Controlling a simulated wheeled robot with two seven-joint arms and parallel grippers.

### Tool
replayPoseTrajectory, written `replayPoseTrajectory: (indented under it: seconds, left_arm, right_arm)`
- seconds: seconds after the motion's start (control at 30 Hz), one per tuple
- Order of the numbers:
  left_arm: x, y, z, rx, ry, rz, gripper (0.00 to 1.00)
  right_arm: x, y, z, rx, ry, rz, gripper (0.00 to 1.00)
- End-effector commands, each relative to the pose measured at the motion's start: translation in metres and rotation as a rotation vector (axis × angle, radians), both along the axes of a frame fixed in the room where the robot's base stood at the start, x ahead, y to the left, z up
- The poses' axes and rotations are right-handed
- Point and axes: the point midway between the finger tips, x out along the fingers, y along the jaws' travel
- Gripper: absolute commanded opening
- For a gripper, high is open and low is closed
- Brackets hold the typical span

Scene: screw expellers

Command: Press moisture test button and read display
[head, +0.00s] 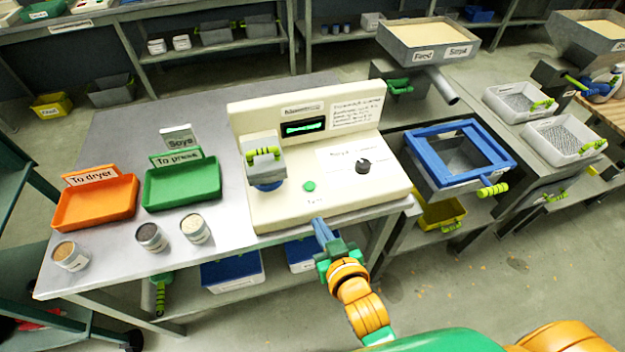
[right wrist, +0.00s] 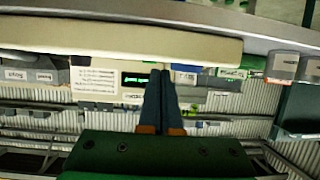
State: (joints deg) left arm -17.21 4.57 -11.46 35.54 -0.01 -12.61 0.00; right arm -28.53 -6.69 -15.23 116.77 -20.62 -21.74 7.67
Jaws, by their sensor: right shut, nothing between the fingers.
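The cream moisture tester (head: 290,207) stands on the grey table. Its round green button (head: 309,186) is on the flat base, with a label just below it. The dark display (head: 303,128) on the upright back panel shows green lit characters, too small to read; it also shows in the right wrist view (right wrist: 135,79). My right gripper (head: 318,222) is shut and empty, its blue fingers at the tester's front edge, a little below and right of the button and apart from it. The blue fingers also show in the right wrist view (right wrist: 158,85). My left gripper is not in view.
A black knob (head: 362,166) sits right of the button, and a grey cup unit with a green handle (head: 263,154) at the left. Orange (head: 95,203) and green (head: 182,184) trays and three sample cups stand left. A blue-framed bin (head: 459,186) stands right.

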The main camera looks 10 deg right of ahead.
Motion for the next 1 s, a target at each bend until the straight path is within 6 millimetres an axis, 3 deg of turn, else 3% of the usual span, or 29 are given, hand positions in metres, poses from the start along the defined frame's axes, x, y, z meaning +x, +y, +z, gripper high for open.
replayPoseTrajectory:
  seconds: [0.03,0.1,0.23,0.63,1.0]
  left_arm:
    - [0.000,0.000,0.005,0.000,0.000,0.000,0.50]
    - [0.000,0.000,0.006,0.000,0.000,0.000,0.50]
    - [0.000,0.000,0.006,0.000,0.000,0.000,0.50]
    - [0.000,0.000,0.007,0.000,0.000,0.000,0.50]
    - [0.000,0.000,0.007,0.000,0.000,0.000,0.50]
  right_arm:
    - [0.003,-0.004,0.025,0.008,-0.043,-0.018,0.00]
    - [0.006,-0.008,0.047,0.016,-0.088,-0.037,0.00]
    - [0.007,-0.012,0.063,0.022,-0.124,-0.054,0.00]
    - [0.017,-0.012,0.061,0.022,-0.126,-0.054,0.00]
    - [0.092,-0.006,0.042,0.021,-0.125,-0.053,0.00]
